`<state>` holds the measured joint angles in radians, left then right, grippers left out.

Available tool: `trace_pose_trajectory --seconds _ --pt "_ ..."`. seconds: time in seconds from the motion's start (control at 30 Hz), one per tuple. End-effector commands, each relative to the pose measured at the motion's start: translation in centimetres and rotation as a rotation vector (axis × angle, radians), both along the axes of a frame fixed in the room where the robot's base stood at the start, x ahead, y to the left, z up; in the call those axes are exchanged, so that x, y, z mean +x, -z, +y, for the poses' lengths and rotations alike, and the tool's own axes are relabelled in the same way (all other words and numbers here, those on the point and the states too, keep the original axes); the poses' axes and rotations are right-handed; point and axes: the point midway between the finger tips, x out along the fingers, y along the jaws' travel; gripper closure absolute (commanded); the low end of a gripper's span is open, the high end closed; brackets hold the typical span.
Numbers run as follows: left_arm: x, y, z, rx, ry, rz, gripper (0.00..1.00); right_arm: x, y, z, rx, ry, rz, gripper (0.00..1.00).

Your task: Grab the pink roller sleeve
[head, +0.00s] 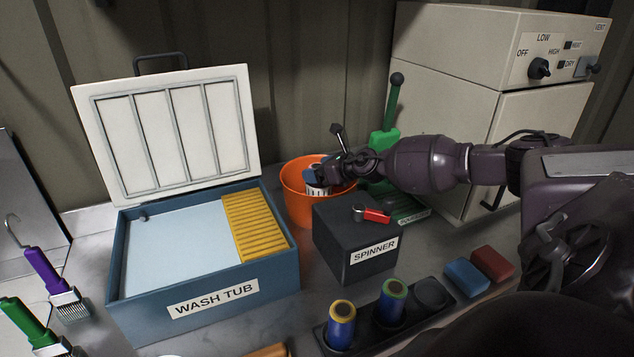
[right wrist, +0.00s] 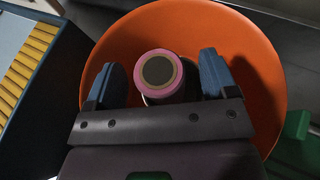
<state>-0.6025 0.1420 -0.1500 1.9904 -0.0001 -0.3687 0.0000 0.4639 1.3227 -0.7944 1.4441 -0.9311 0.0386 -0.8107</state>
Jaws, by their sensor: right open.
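The pink roller sleeve (right wrist: 149,61) shows end-on in the right wrist view, inside the orange bucket (right wrist: 262,75), with a dark round core. In the head view the bucket (head: 299,206) stands behind the spinner box. My right gripper (head: 322,182) reaches down into the bucket's mouth there. In the right wrist view my right gripper (right wrist: 160,78) is open, with one blue finger on each side of the sleeve. I cannot tell whether either finger touches it. In the head view the gripper hides most of the bucket's inside. My left gripper is not in view.
A blue wash tub (head: 205,310) with a raised white lid (head: 170,135) stands to the left. The dark spinner box (head: 355,242) with a red-handled crank is close in front of the bucket. A green-handled thing (head: 385,142) and a beige cabinet (head: 442,110) stand behind.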

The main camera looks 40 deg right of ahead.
Motion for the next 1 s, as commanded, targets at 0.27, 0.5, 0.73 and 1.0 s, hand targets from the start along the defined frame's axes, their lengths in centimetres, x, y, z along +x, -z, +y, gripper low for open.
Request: trace_pose_trajectory --seconds 0.27,0.5,0.73,1.0 --pt "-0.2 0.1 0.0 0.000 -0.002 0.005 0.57 0.0 0.0 0.0 0.000 0.000 0.000 0.41" --pt "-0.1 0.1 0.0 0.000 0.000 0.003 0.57 0.0 0.0 0.0 0.000 0.000 0.000 0.78" --pt "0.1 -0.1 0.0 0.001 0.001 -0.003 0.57 0.0 -0.2 0.0 -0.001 0.000 -0.001 0.78" --pt "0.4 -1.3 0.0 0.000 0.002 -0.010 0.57 0.0 -3.6 -0.1 -0.005 -0.001 -0.005 0.78"
